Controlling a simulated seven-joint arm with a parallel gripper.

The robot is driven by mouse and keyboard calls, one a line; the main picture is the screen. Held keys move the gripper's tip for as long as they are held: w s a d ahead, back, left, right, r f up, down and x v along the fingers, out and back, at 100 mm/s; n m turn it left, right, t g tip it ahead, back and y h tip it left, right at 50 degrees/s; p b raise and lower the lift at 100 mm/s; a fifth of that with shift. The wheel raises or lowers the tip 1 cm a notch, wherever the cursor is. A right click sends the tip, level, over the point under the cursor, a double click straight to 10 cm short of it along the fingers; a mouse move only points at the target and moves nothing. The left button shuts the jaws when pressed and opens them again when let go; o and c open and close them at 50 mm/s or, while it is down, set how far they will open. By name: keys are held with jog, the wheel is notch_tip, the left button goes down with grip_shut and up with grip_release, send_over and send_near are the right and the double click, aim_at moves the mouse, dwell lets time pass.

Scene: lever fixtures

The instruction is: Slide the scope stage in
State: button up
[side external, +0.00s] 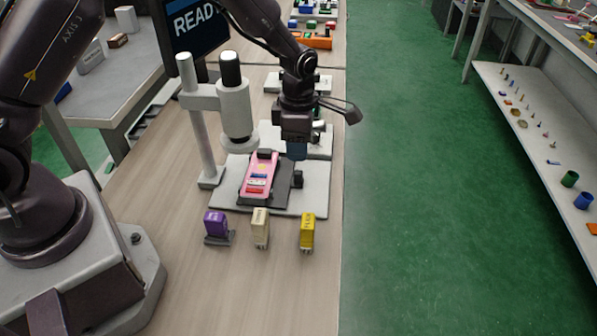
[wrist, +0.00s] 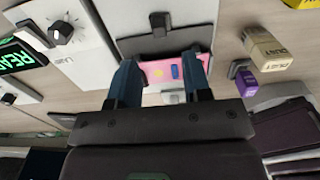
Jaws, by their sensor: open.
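The scope (side external: 234,98) is a white post with a thick light-grey tube and black top, standing on a pale base plate (side external: 228,203). Its stage (side external: 283,185) is a dark flat slide below and right of the tube, carrying a pink board (side external: 258,180) with small coloured parts. The stage (wrist: 184,42) and pink board (wrist: 178,72) also show in the wrist view. My gripper (side external: 297,152) is above the right side of the stage. In the wrist view its blue fingers (wrist: 162,72) are spread and appear in front of the pink board, with nothing clearly held between them. Contact cannot be told.
Purple (side external: 216,224), cream (side external: 261,228) and yellow (side external: 307,231) blocks stand in front of the base. A "READY" screen (side external: 196,22) is behind left. Pale fixture panels lie behind the scope. The table's right edge is close to the base.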

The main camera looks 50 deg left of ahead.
aim_at(298, 172)
notch_tip(298, 172, down, 8)
jog(key=shift+f, duration=0.15)
dwell(0.3)
